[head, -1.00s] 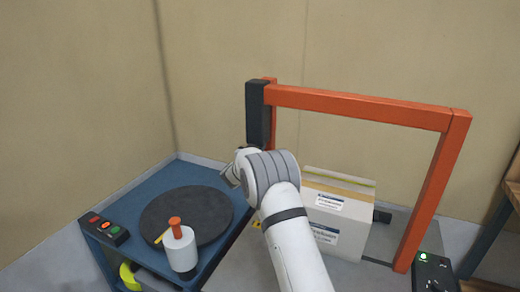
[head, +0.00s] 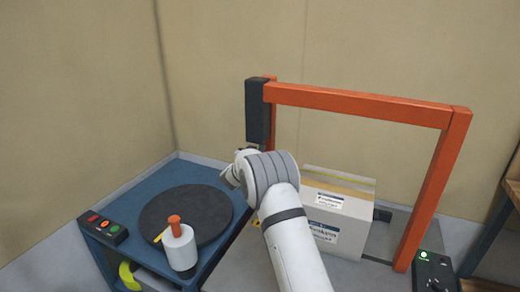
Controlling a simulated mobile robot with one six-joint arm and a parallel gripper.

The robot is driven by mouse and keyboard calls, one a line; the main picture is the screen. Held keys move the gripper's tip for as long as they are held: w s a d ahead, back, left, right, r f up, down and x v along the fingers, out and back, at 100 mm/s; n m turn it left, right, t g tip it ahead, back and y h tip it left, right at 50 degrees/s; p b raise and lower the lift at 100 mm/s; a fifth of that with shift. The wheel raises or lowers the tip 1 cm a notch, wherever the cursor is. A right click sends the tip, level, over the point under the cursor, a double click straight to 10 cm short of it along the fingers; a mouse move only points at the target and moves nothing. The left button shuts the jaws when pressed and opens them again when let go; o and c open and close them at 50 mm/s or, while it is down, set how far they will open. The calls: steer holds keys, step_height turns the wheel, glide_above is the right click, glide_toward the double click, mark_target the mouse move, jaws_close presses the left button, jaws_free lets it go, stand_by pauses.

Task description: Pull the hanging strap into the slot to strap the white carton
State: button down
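The white carton (head: 352,238) stands under the orange strapping arch (head: 360,104), with labels on its top and front. Its left part is hidden behind my arm. A thin yellow-green band (head: 345,178) shows along the far side of the carton's top; I cannot tell if it is the strap. No free hanging strap end or slot can be made out. My gripper (head: 231,176) is at the end of my white arm, left of the carton and just below the black unit (head: 258,110) on the arch's left post. Its fingers are mostly hidden by my wrist, so its opening and any hold cannot be seen.
A blue table (head: 135,205) at left carries a dark round turntable (head: 200,212), a white bottle with an orange top (head: 180,247) and a button box (head: 104,229). A black control box with a green light (head: 432,275) stands at right. Walls close off the back.

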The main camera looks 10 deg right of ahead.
step_height(320, 180, down, 27)
steer(key=b, duration=1.5)
steer(key=shift+r, duration=0.15)
steer(key=c, duration=1.6)
jaws_free()
steer(key=shift+p+v, duration=0.35)
steer(key=shift+v, duration=3.6)
steer(key=shift+r, duration=0.15)
